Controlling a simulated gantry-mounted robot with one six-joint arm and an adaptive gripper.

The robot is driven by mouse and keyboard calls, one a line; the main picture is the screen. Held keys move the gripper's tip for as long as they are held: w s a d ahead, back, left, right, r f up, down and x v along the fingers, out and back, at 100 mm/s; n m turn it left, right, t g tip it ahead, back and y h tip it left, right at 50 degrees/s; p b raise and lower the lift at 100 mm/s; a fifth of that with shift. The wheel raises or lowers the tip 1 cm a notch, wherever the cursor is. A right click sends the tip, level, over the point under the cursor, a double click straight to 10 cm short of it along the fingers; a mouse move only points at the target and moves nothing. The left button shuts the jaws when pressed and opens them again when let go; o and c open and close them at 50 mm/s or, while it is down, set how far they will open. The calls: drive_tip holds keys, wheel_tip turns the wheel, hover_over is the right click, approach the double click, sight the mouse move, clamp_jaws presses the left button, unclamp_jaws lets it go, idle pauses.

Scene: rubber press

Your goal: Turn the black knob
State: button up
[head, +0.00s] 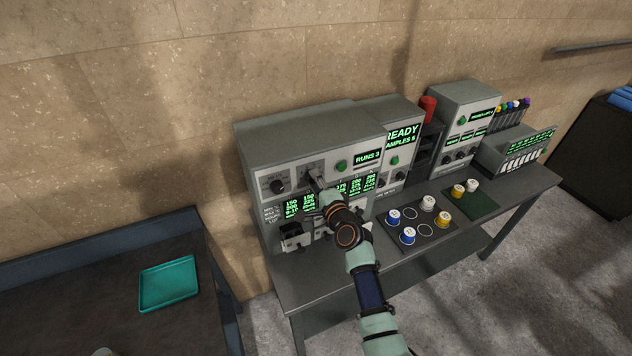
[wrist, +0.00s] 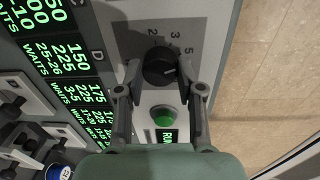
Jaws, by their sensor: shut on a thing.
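The black knob (wrist: 160,68) sits on the grey press panel, with numbers printed around it and a pale pointer line on its face. My gripper (wrist: 161,77) has one finger on each side of the knob in the wrist view and is shut on it. A second dark knob (head: 277,186) is to the left on the same panel.
A green button (wrist: 163,117) is close to the gripped knob, between my fingers in the wrist view. Green displays (head: 300,206) are below. Capped jars (head: 408,236) stand on the bench at right. A teal tray (head: 169,284) lies on the left table.

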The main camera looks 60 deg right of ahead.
drive_tip(key=o, duration=1.2)
drive_tip(key=shift+c, duration=0.2)
drive_tip(key=v, duration=1.2)
drive_tip(key=shift+r, duration=0.1)
